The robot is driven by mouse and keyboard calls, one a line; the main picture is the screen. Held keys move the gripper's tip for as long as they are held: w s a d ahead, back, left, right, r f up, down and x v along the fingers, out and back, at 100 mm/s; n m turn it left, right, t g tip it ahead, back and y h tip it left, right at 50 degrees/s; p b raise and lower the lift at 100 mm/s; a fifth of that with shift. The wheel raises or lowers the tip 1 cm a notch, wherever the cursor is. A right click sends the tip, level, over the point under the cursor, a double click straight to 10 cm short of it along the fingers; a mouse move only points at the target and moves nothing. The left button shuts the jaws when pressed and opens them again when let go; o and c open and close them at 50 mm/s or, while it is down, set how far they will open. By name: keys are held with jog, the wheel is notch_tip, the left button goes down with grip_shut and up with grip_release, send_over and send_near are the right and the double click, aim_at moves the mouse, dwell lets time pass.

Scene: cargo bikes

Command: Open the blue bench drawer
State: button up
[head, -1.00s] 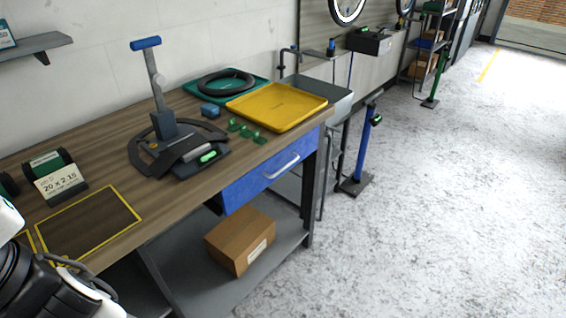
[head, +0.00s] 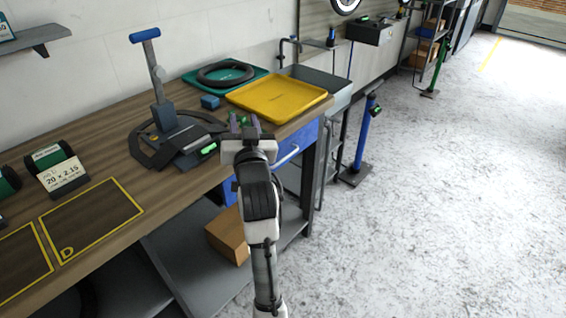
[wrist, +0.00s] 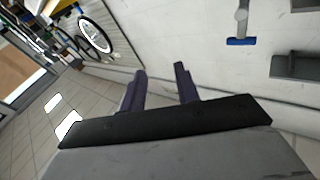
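The blue bench drawer (head: 307,137) sits under the right end of the wooden bench top, and its front looks closed, level with the bench. Its silver bar handle (head: 289,157) shows just right of my arm, which hides the middle of the drawer and part of the handle. My gripper (head: 244,120) is raised in front of the bench, its fingers pointing away toward the wall and overlapping the bench edge in the head view. In the wrist view its two dark fingers (wrist: 160,74) stand apart with nothing between them. The drawer does not show in the wrist view.
A yellow tray (head: 303,101) and a teal tray (head: 197,80) with a black tyre lie on the bench. A black stand (head: 146,158) with a blue-handled lever is left of my gripper. A cardboard box (head: 222,237) sits on the lower shelf.

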jog(key=d+f+m+h, duration=0.1)
jog(key=d+f+m, duration=0.4)
jog(key=f+m, duration=0.65)
jog(key=d+f+m+h, duration=0.2)
jog(key=d+f+m, duration=0.45)
jog(key=f, duration=0.75)
jog(key=w+a+r+m+p, duration=0.1)
jog(key=w+a, duration=0.1)
jog(key=w, duration=1.2)
jog(key=shift+w+a+r, duration=0.15)
jog(key=shift+a+r, duration=0.1)
jog(key=shift+a, duration=0.1)
jog(key=shift+c, duration=0.4)
grip_shut()
